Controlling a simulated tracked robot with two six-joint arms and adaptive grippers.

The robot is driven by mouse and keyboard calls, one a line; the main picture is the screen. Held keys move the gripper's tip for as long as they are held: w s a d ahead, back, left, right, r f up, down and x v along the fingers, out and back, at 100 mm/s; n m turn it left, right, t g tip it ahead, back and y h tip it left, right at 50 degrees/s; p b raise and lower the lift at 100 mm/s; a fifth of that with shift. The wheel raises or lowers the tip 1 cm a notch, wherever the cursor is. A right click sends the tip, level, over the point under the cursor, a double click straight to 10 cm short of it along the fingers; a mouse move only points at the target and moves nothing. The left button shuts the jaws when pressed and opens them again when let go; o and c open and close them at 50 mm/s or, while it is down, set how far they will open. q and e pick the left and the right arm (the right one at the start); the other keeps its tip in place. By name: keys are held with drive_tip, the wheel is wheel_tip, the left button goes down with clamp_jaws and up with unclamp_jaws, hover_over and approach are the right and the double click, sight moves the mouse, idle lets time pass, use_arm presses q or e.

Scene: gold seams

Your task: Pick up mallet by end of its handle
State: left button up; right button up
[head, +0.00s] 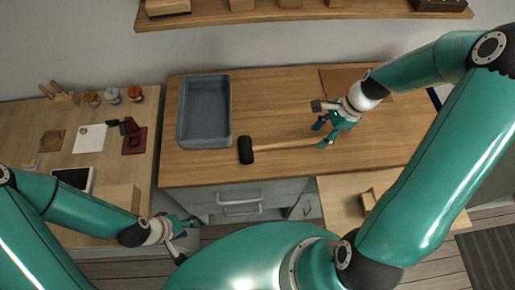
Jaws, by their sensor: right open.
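The mallet lies on the wooden worktop, its black head (246,150) to the left and its pale wooden handle (284,145) running right. My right gripper (321,126) is open at the right end of the handle. Its nearer finger overlaps the handle's end in the head view and hides the tip. I cannot tell whether it touches the handle. My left gripper (184,238) hangs low at the front, left of the drawers, apart from the mallet. Its fingers look spread and nothing shows between them.
A grey-blue tray (181,112) stands left of the mallet. A brown board (335,82) lies behind my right gripper. The left bench (112,160) holds jars, cards and small tools. A shelf (220,18) runs along the back wall. The worktop between tray and board is clear.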

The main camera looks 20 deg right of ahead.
sight(310, 141)
drive_tip(key=b+x, duration=0.1)
drive_tip(key=x, duration=0.1)
drive_tip(key=b+x, duration=0.2)
drive_tip(key=shift+w+a+f, duration=0.2)
drive_tip(key=shift+w+f, duration=0.05)
drive_tip(key=shift+f, duration=0.05)
drive_tip(key=shift+r, duration=0.1)
clamp_jaws()
